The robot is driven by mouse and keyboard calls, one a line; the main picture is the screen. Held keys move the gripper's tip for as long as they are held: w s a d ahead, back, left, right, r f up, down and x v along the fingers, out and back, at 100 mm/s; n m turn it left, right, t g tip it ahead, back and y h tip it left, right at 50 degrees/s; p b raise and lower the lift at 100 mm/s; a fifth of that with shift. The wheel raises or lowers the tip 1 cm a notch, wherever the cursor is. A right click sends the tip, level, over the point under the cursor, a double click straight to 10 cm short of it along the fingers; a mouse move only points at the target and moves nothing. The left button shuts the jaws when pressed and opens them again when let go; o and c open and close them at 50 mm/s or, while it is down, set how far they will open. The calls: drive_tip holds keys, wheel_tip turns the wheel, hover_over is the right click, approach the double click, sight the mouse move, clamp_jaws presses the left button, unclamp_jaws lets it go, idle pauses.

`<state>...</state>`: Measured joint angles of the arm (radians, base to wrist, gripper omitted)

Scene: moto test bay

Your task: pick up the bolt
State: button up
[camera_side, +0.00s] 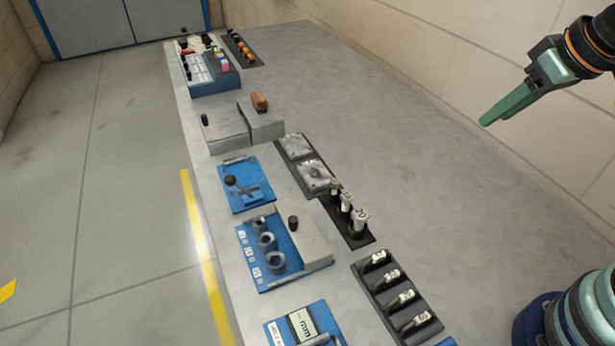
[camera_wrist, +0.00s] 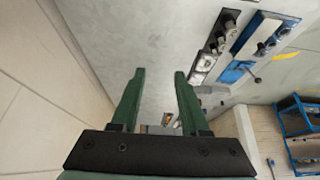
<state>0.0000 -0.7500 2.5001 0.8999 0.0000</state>
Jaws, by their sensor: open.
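I cannot pick out the bolt for sure. A small black upright peg (camera_side: 293,222) stands on the grey block of a blue fixture, and a similar black peg (camera_side: 204,119) stands on a grey block farther back; either may be it. My gripper (camera_side: 488,119) is high at the right in the side view, well above the bench and far from both pegs. In the wrist view my gripper (camera_wrist: 159,73) shows two green fingers apart, with nothing held between them.
The grey bench (camera_side: 400,150) has free room on its right side. Fixtures line its left side: a blue tray with a black knob (camera_side: 230,180), upright numbered tools (camera_side: 360,220) and a slotted dark rack (camera_side: 398,290). A wall (camera_side: 500,60) runs along the right.

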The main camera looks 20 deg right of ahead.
drive_tip(key=o, duration=0.4)
